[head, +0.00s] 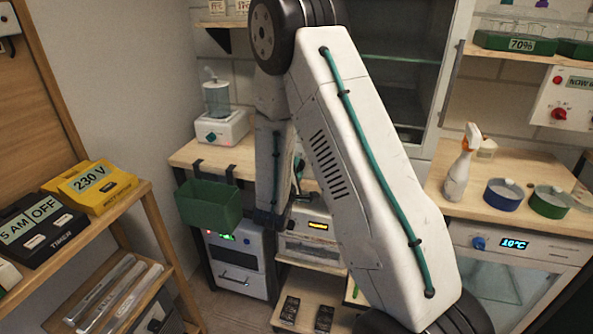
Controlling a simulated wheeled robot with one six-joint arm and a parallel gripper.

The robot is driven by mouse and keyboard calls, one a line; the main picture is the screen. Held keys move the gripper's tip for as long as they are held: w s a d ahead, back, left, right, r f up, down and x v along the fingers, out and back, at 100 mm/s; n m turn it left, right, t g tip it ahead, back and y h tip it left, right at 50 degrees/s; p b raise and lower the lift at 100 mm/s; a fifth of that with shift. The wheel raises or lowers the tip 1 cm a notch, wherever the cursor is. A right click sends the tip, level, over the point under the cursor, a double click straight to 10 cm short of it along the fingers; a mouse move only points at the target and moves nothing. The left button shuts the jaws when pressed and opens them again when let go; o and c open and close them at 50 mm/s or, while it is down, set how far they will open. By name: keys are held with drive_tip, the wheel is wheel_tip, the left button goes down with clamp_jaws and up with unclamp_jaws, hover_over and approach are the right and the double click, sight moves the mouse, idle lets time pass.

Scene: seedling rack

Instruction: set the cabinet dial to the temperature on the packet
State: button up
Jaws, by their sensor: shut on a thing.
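The cabinet with a glass door (500,283) stands at the right under the wooden worktop. Its blue dial (479,243) is at the left of its front panel, and the display (514,244) beside it reads 10°C. No gripper is in front of the dial. I cannot make out a seed packet. My white arm crosses the middle of the head view, and its forearm reaches down toward the middle bench. My gripper's fingers do not show; my arm covers part of that area.
A spray bottle (459,165), a blue round dish (503,194) and a green one (549,202) stand on the right worktop. A green bin (209,204) hangs at the middle bench's edge. A yellow 230 V box (92,184) sits on the left shelf.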

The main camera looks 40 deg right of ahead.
idle(0.4)
drive_tip(key=o, duration=1)
drive_tip(key=shift+c, duration=0.2)
drive_tip(key=v, duration=0.8)
